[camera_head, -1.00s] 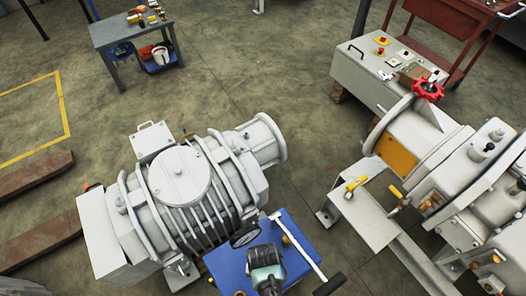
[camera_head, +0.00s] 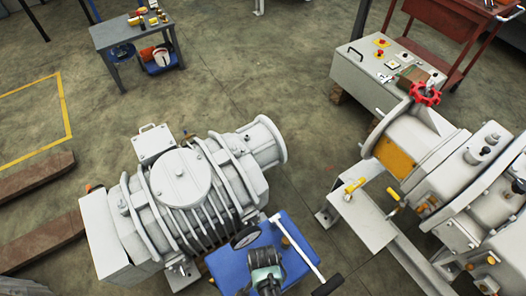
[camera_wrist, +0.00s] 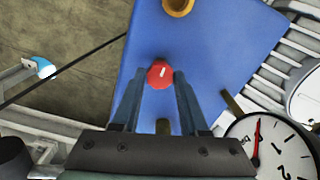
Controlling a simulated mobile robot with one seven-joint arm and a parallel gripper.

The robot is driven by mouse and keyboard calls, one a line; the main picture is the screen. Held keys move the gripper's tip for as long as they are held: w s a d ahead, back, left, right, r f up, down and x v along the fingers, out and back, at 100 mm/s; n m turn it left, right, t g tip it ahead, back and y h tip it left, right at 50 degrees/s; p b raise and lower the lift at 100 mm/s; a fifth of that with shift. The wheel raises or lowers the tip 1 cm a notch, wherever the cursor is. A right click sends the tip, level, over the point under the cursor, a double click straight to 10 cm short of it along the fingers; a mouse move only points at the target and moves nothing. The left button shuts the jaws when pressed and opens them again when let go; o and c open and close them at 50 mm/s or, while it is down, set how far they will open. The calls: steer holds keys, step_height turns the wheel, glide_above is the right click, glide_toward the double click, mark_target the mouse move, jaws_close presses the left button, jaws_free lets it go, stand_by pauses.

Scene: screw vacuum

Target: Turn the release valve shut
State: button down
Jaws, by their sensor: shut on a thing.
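A small round red knob (camera_wrist: 160,75) with a white line across its top shows in the wrist view; I take it for the release valve. It stands against a blue panel (camera_wrist: 205,55). The two blue-grey fingers of my gripper (camera_wrist: 160,79) reach up to it from below in the picture, one on each side, and are shut on it. The white line runs nearly upright in the picture. In the head view I cannot make out the knob; the blue panel (camera_head: 228,270) shows there at the bottom middle.
A white dial gauge (camera_wrist: 270,148) with a red needle is close at the right of my gripper in the wrist view. A grey ribbed pump (camera_head: 180,190) stands left of the blue panel. A brass fitting (camera_wrist: 178,6) is beyond the knob. Open floor (camera_head: 300,110) lies behind.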

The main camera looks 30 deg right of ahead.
stand_by(0.4)
steer(key=shift+c, duration=2.2)
jaws_free()
step_height(320, 180, up, 13)
steer(key=p, duration=0.2)
